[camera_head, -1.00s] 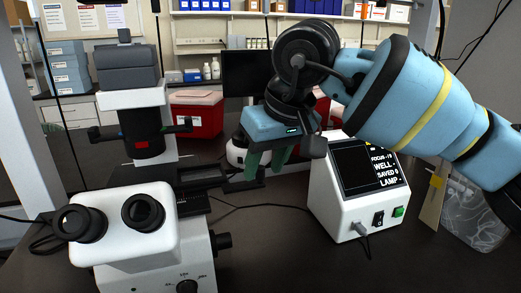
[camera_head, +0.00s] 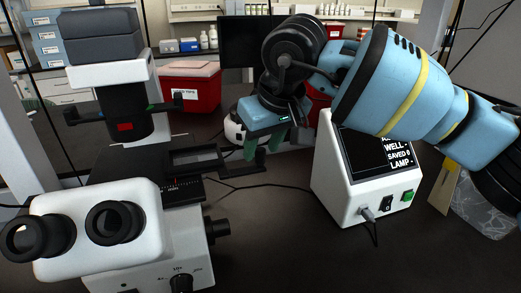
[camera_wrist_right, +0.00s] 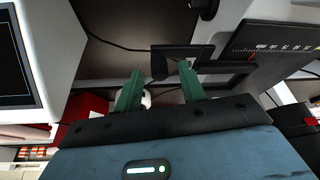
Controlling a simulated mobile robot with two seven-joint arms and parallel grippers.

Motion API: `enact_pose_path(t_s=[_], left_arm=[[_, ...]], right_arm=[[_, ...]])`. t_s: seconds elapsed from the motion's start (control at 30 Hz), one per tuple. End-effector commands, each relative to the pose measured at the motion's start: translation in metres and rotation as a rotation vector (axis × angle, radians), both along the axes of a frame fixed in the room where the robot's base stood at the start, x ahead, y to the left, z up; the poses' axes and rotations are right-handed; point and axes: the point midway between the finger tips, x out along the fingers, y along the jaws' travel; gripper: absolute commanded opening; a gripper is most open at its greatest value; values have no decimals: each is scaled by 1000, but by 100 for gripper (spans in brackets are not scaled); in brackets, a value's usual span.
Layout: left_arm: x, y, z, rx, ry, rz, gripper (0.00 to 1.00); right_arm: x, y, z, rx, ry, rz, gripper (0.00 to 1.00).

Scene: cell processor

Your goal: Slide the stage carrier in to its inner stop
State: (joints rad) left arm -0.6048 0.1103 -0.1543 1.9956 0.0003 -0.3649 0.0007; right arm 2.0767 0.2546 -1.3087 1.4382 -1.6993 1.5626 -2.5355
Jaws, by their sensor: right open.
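The stage carrier (camera_head: 210,171) is a dark frame sticking out to the right of the white microscope's (camera_head: 150,205) black stage, with a small dark tab at its outer end. In the right wrist view the dark carrier (camera_wrist_right: 222,67) lies beyond the fingers, and its tab end (camera_wrist_right: 158,64) shows between them. My right gripper (camera_head: 263,147) has green fingers pointing down, just right of the carrier's outer end. In the right wrist view the gripper (camera_wrist_right: 160,76) is open, with nothing visibly held. Contact with the tab cannot be told. My left gripper is not in view.
A white control box (camera_head: 345,195) with a screen stands right of the gripper. A red bin (camera_head: 190,88) and a dark monitor (camera_head: 240,42) stand behind. A black cable (camera_head: 285,183) crosses the bench. The front middle bench is clear.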

Motion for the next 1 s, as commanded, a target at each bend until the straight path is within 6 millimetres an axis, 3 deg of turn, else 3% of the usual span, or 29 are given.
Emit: enact_pose_path(t_s=[0.2, 0.53, 0.83, 1.0], left_arm=[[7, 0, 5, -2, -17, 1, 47], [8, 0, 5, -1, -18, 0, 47], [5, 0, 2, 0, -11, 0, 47], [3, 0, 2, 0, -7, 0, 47]], right_arm=[[6, 4, -17, 1, 0, 0, 40], [7, 5, -20, 0, 0, 0, 39], [7, 5, -20, 0, 0, 0, 0], [7, 5, -20, 0, 0, 0, 0]])
